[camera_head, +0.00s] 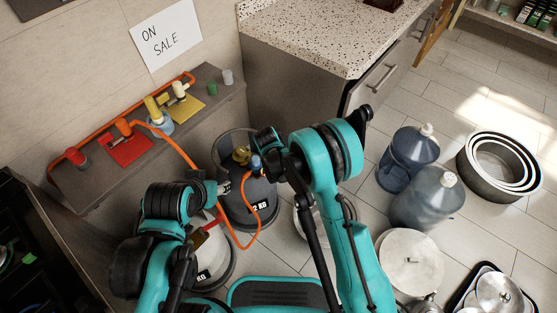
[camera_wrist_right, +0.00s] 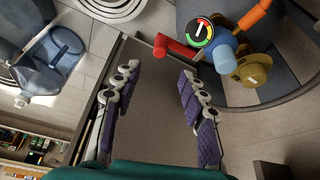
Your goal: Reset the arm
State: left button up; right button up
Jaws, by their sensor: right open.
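My right gripper (camera_head: 268,142) hangs above the gas cylinders in the head view. In the right wrist view its two purple-padded fingers (camera_wrist_right: 157,78) are spread with nothing between them. Beside the fingers, apart from them, is a regulator with a gauge (camera_wrist_right: 200,31), a red end and a blue part. It sits by a brass valve (camera_wrist_right: 250,70) on a dark grey gas cylinder (camera_head: 250,205). My left gripper (camera_head: 212,188) is beside that cylinder, over a white cylinder (camera_head: 215,262); its fingers are too small and covered to read.
An orange hose (camera_head: 250,236) loops by the cylinders. A shelf (camera_head: 95,187) with coloured regulators stands at left; a speckled counter (camera_head: 310,38) stands behind. Blue water jugs (camera_head: 408,160), nested pans (camera_head: 477,180) and a round white lid (camera_head: 410,262) are on the floor at right.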

dwell(0.4)
jog(key=s+d+r+n, duration=0.1)
jog(key=s+d+r, duration=0.25)
jog(key=r, duration=0.35)
jog(key=s+d+r+t+y, duration=0.1)
jog(key=s+d+r, duration=0.2)
jog(key=d+r, duration=0.35)
jog(key=s+d+r+n, duration=0.1)
jog(key=s+d+r, duration=0.15)
jog(key=r, duration=0.65)
jog(key=s+d+r+n+t, duration=0.1)
jog(key=s+d+r, duration=0.1)
jog(key=s, duration=0.7)
jog(key=s+d+r+t, duration=0.1)
jog(key=s+d+r, duration=0.1)
jog(key=s+d, duration=0.3)
jog(key=s, duration=0.4)
jog(key=shift+d+n, duration=0.3)
jog(key=shift+n, duration=0.1)
jog(key=shift+f, duration=0.1)
